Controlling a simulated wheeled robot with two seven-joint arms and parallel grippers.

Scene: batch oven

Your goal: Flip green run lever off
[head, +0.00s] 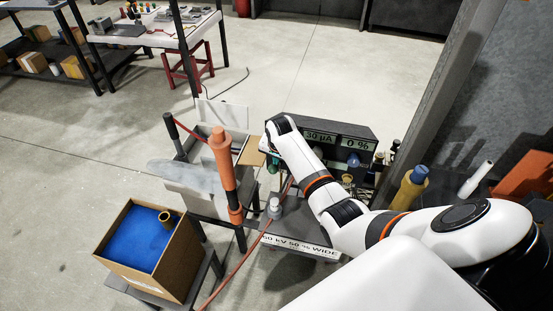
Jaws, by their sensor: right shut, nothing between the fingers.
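A dark control box (362,143) with lit displays reading "30 µA" and "0 %" stands on a small stand at the middle right. My right arm reaches in from the right across the front of this box. My right gripper (265,146) is at the box's left end, small in the picture, shut and empty. A small dark green part (272,167) shows just below it, perhaps the green run lever. I cannot tell its position or whether the gripper touches it. My arm hides much of the box's front. My left gripper is not in view.
An orange rod-shaped tool (223,160) stands upright left of the box, near grey metal plates. A cardboard box with blue lining (135,238) stands lower left. A grey post (436,95) rises at right.

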